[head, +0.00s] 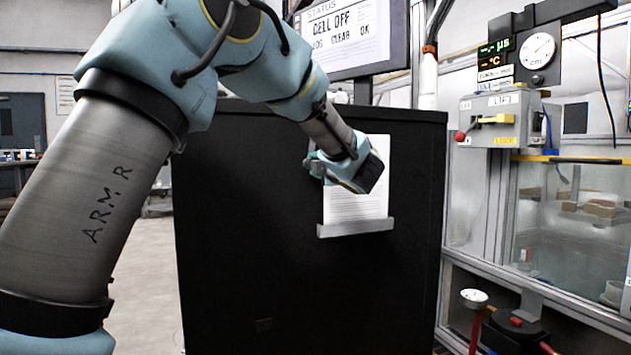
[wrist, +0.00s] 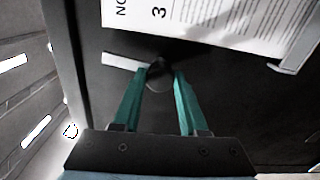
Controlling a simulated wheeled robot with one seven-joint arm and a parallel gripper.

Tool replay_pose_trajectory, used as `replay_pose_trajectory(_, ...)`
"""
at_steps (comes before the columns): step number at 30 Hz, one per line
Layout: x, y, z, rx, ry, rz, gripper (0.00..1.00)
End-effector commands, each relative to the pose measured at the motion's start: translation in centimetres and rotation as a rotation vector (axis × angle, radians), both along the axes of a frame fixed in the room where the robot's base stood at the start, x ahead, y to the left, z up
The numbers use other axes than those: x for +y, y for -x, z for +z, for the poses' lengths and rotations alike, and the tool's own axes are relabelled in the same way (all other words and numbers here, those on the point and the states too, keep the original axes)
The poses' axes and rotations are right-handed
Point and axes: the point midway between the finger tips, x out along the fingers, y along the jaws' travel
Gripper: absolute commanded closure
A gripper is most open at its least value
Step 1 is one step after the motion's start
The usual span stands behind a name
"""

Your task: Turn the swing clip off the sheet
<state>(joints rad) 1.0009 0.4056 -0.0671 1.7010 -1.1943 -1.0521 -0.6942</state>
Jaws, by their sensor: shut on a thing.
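The white printed sheet (head: 357,207) is upright on the front of a black cabinet, its lower edge at a grey ledge (head: 356,228). In the wrist view the sheet (wrist: 225,18) fills the top, turned sideways. My gripper (head: 314,165) is at the sheet's left edge in the head view, partly hidden by my wrist. In the wrist view its two teal fingers (wrist: 160,80) close on a dark rounded part, seemingly the swing clip's knob. A pale strip (wrist: 121,61), seemingly part of the clip, reaches left from it, apart from the sheet's visible edge.
The black cabinet (head: 260,240) fills the middle. A status screen (head: 345,35) stands above it. Floor shows at left.

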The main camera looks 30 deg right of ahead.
Motion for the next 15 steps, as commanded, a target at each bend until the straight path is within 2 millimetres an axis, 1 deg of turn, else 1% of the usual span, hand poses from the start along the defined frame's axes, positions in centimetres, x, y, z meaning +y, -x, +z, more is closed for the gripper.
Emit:
replay_pose_trajectory(1, 0.05, -0.02, -0.54, 0.004, 0.027, 0.001, 1.0)
replay_pose_trajectory(9, 0.02, 0.03, -0.26, 0.017, 0.121, 0.001, 1.0)
replay_pose_trajectory(15, 0.01, 0.02, -0.16, 0.021, 0.143, 0.001, 1.0)
